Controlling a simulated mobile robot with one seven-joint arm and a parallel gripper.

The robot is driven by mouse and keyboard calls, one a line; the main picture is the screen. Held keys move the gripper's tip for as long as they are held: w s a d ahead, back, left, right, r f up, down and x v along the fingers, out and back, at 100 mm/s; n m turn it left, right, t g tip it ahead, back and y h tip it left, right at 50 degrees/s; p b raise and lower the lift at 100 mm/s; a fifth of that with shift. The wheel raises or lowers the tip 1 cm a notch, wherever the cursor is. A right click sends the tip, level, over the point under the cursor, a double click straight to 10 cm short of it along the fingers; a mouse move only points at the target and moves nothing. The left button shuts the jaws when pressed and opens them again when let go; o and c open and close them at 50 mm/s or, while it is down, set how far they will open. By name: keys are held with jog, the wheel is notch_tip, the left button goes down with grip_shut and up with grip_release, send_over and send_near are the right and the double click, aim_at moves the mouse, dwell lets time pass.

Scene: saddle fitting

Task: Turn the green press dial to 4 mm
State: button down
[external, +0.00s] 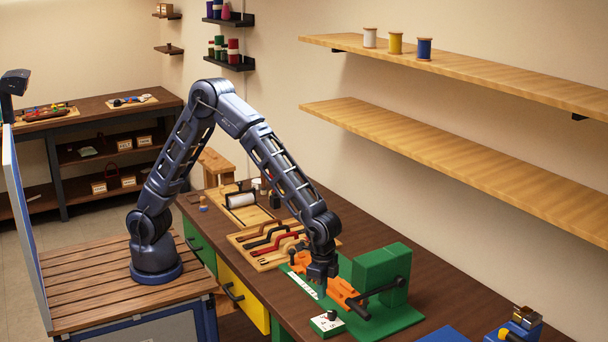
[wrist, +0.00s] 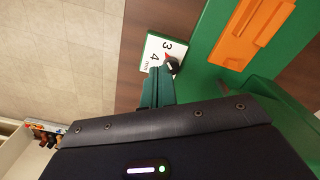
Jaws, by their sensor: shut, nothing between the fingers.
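The green press (external: 380,278) stands on the workbench with its lever on the near side. Its dial is a small green block with a white top plate (external: 322,325) and a black knob (external: 332,314). In the wrist view the plate (wrist: 153,47) shows the figures 3 and 4, with a red mark close to the knob (wrist: 172,66). Which figure the dial points to I cannot tell. My gripper (external: 321,291) is above the bench by the dial, pointing down. In the wrist view its fingers (wrist: 154,73) are together and empty, their tips just beside the knob.
An orange piece (external: 342,292) lies at the press, beside a white ruled strip (external: 303,285). A wooden tray (external: 262,262) of handled tools lies behind to the left. A blue mat (external: 445,335) and a blue device (external: 518,326) are to the right.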

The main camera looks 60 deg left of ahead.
aim_at(332, 316)
jog(key=shift+w, duration=0.1)
jog(key=shift+w+a+f, duration=0.15)
jog(key=shift+w+f, duration=0.2)
jog(key=shift+f, duration=0.65)
jog(key=shift+w+a+f, duration=0.15)
jog(key=shift+w+f, duration=0.2)
jog(key=shift+f, duration=0.7)
jog(key=shift+w+a+f, duration=0.15)
jog(key=shift+w+f, duration=0.2)
jog(key=shift+f, duration=0.65)
jog(key=shift+d, duration=0.25)
